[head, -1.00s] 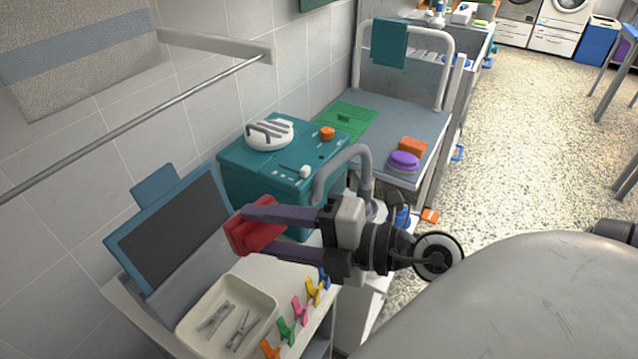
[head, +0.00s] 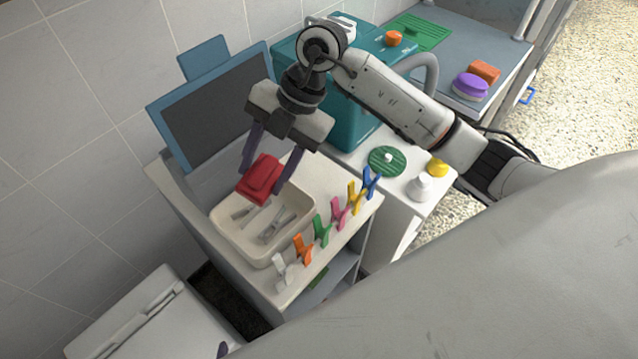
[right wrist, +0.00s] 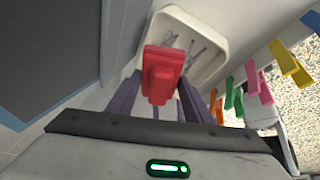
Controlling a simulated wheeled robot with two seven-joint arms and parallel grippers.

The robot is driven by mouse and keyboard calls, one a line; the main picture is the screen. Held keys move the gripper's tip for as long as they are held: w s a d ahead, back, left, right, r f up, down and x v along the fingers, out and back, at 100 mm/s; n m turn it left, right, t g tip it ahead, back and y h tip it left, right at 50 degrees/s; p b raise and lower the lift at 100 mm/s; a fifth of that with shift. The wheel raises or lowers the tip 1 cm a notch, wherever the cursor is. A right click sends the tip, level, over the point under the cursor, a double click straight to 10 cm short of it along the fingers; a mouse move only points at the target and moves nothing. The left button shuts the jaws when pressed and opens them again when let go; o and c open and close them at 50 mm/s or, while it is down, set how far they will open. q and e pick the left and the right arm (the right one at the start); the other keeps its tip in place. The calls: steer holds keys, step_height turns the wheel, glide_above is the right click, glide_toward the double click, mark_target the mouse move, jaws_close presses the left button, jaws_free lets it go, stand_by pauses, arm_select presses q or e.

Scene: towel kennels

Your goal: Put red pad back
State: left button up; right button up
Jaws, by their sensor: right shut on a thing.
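The red pad (head: 260,179) is held between the fingers of my right gripper (head: 266,176), above the back left part of a cream tray (head: 221,226). In the right wrist view, the red pad (right wrist: 162,75) sits between the two dark fingers, with the tray (right wrist: 213,17) beyond it. The pad appears apart from the tray floor. Grey pegs (head: 268,223) lie in the tray, partly hidden by the pad. My left gripper does not show.
Several coloured clothes pegs (head: 322,231) line the shelf's right edge. A blue-framed dark board (head: 215,108) stands behind the tray. A teal box (head: 352,125), a green disc (head: 388,161) and a white bottle (head: 421,188) stand to the right.

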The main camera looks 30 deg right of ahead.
steer(key=w+d+m+g+h+b, duration=0.1)
steer(key=w+d+m+g+b, duration=0.2)
steer(key=d, duration=1)
steer(key=shift+m+t, duration=0.4)
steer(key=shift+t, duration=0.3)
step_height(320, 180, down, 10)
steer(key=shift+s+a+f+p, duration=0.1)
steer(key=shift+f+p, duration=0.1)
steer(key=shift+p, duration=0.4)
steer(key=o, duration=0.9)
steer(key=shift+o, duration=0.2)
steer(key=v, duration=1.2)
steer(key=shift+r, duration=0.15)
steer(key=shift+a, duration=0.2)
